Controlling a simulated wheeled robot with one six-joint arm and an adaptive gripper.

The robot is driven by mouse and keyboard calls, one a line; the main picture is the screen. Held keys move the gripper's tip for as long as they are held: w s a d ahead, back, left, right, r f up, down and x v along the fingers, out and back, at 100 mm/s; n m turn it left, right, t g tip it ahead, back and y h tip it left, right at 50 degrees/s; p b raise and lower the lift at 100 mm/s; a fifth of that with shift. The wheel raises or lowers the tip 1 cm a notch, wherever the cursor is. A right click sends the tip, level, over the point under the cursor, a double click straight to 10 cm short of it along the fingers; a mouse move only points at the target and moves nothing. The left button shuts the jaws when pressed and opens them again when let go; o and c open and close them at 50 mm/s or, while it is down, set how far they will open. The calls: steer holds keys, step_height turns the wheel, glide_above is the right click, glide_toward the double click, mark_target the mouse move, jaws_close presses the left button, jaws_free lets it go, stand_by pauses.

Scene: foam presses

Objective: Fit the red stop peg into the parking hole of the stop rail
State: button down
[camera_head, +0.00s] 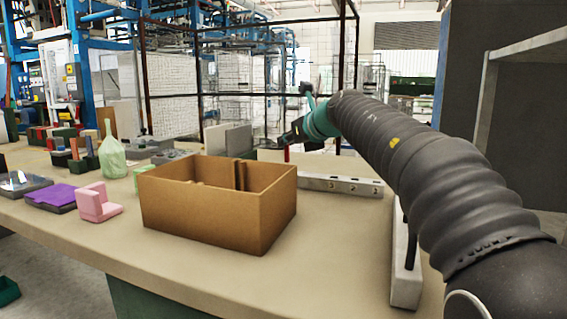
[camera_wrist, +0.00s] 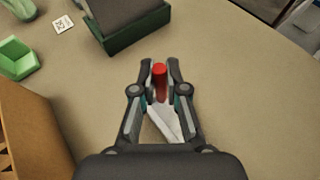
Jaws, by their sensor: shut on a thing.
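The red stop peg (camera_head: 287,154) shows as a thin upright red piece below my gripper (camera_head: 288,141). In the wrist view the peg (camera_wrist: 160,84) stands between the two fingertips of my gripper (camera_wrist: 161,72), which is shut on it. The stop rail (camera_head: 341,185) is a pale metal bar with several dark holes, lying behind and right of the cardboard box. The peg is near the rail's left end; that end is hidden behind the box. I cannot tell which hole is the parking hole.
The open cardboard box (camera_head: 207,215) stands in front of the rail's left end. A pale block (camera_head: 404,262) with a dark upright lies below my arm. A green holder with a dark panel (camera_wrist: 138,32) is beyond the gripper. Bare table lies in front of the rail.

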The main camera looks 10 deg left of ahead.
steer(key=shift+s+a+f+b, duration=0.1)
steer(key=shift+a+f+b, duration=0.15)
steer(key=shift+f, duration=0.6)
steer(key=shift+a+f+b, duration=0.15)
steer(key=shift+f+b, duration=0.2)
steer(key=shift+f, duration=0.5)
steer(key=shift+s+a+f+b, duration=0.1)
steer(key=shift+a+f+b, duration=0.15)
steer(key=shift+f, duration=0.6)
steer(key=c, duration=1.2)
jaws_free()
steer(key=shift+w+f, duration=0.15)
steer(key=shift+f, duration=0.05)
steer(key=shift+c, duration=0.2)
steer(key=shift+o, duration=0.2)
steer(key=shift+r, duration=0.25)
steer(key=shift+s+d+r, duration=0.25)
steer(key=v, duration=1.1)
steer(key=shift+s, duration=0.25)
steer(key=shift+d, duration=0.1)
